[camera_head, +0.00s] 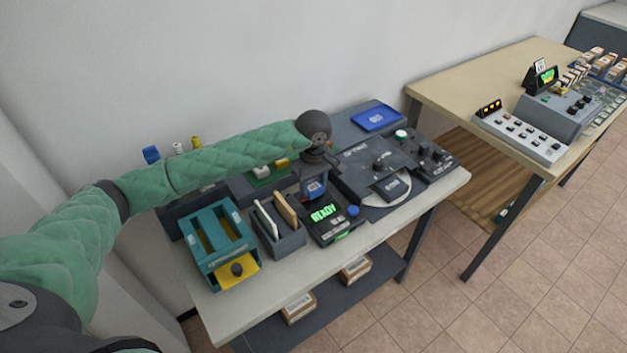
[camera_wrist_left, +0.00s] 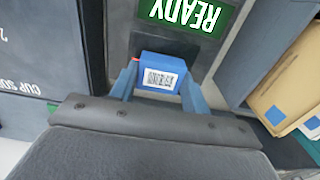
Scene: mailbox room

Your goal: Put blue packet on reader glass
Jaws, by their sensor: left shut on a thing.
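My left gripper (camera_head: 315,187) is shut on a small blue packet (camera_wrist_left: 162,68) with a white barcode label. In the left wrist view the packet sits between the blue fingertips (camera_wrist_left: 160,82), label towards the camera. The packet also shows in the head view (camera_head: 315,186), just behind the green READY display of the black reader (camera_head: 330,225). A dark panel of the reader (camera_wrist_left: 150,40) shows beyond the packet in the wrist view. The gripper hides much of the reader glass, and I cannot tell whether the packet touches it. My right gripper is not in view.
Left of the reader stand a grey holder (camera_head: 283,243) with upright envelopes and a teal box (camera_head: 222,246) with a yellow tray. A dark machine (camera_head: 365,165) with a round dial stands to the right. A blue tray (camera_head: 377,118) lies behind. The bench's front edge (camera_head: 300,285) is clear.

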